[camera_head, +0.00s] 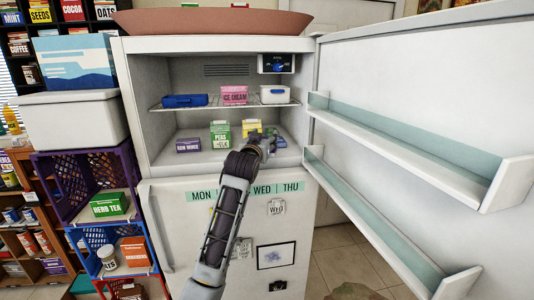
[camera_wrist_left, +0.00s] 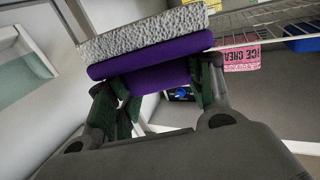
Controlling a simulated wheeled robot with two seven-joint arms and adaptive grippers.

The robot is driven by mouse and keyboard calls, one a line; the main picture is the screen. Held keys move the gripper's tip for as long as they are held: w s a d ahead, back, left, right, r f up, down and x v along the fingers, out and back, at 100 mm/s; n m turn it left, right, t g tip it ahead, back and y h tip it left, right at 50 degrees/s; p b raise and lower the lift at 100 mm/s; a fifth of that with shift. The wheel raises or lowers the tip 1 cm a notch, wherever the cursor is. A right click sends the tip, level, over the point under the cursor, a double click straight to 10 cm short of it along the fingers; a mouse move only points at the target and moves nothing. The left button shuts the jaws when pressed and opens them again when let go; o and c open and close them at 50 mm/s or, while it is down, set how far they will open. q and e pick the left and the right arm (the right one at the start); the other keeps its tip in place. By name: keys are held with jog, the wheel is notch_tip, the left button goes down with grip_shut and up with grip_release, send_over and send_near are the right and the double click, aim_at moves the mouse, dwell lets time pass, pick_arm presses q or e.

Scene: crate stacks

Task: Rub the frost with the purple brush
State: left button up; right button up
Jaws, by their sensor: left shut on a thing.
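My left gripper (camera_head: 266,140) reaches into the open freezer compartment (camera_head: 160,120), over the right part of its floor. In the left wrist view the gripper (camera_wrist_left: 158,92) is shut on the purple brush (camera_wrist_left: 155,72). The brush's purple body sits between the fingers, and its speckled grey bristle block (camera_wrist_left: 145,33) faces away from the palm. In the head view the brush is mostly hidden by the gripper and I cannot make it out clearly. I cannot pick out a frost patch in either view. My right gripper does not show.
A purple box (camera_head: 188,145), a green peas box (camera_head: 220,135) and a yellow box (camera_head: 251,127) stand left of and behind the gripper. The wire shelf (camera_head: 208,104) above holds a pink ice cream box (camera_head: 234,95). The open door (camera_head: 420,90) is on the right.

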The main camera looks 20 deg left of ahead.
pick_arm(q)
jog(key=w+a+r+n+y, duration=0.3)
jog(key=w+a+r, duration=0.2)
jog(key=a+r, duration=0.3)
jog(key=w+a+f+n+g+y, duration=0.1)
jog(key=w+a+f+g+y, duration=0.1)
jog(key=a+f, duration=0.5)
notch_tip(320, 180, down, 2)
jog(key=shift+w+a+n+y, duration=0.15)
jog(key=shift+w+n+y, duration=0.15)
jog(key=shift+w+y, duration=0.4)
jog(key=shift+f, duration=0.1)
